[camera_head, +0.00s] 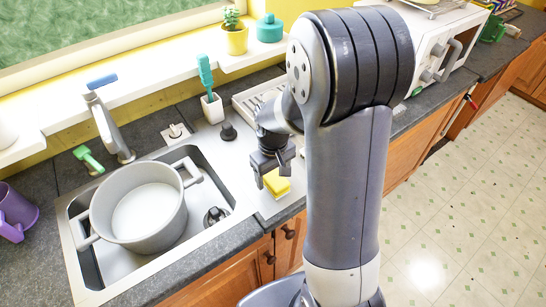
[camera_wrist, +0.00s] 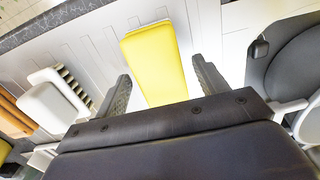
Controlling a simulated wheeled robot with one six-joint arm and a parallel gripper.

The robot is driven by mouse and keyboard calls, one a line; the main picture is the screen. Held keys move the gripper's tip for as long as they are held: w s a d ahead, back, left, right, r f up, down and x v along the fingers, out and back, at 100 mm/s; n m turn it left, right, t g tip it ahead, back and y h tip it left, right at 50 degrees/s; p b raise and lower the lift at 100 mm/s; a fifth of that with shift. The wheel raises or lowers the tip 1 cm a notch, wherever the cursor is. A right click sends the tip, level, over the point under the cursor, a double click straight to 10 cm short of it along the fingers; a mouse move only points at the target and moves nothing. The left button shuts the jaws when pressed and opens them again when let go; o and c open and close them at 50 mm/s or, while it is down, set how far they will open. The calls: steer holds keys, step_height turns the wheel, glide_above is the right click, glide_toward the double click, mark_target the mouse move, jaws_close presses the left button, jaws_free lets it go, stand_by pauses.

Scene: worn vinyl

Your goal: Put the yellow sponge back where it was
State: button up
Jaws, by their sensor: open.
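The yellow sponge (camera_head: 277,182) lies on the ridged drainboard right of the sink, partly hidden by my gripper in the head view. It also shows in the wrist view (camera_wrist: 154,62), lying flat, its near end between the two fingers. My gripper (camera_head: 270,180) is open just above the sponge. In the wrist view its fingertips (camera_wrist: 160,75) stand apart on either side of the sponge, with a gap on each side. I cannot tell whether the fingers touch the drainboard.
A large grey pot (camera_head: 138,204) sits in the sink left of my gripper. A white cup with a teal brush (camera_head: 207,90) and a dark stopper (camera_head: 228,132) stand behind. A dish rack (camera_head: 258,97) is behind my arm. The counter's front edge (camera_head: 270,229) is close.

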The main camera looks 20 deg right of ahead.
mark_target(273, 176)
step_height(273, 176, up, 11)
steer(key=shift+f, duration=0.2)
stand_by(0.3)
step_height(273, 176, down, 12)
steer(key=shift+f, duration=0.25)
steer(key=shift+w+r, duration=0.1)
steer(key=shift+r, duration=1)
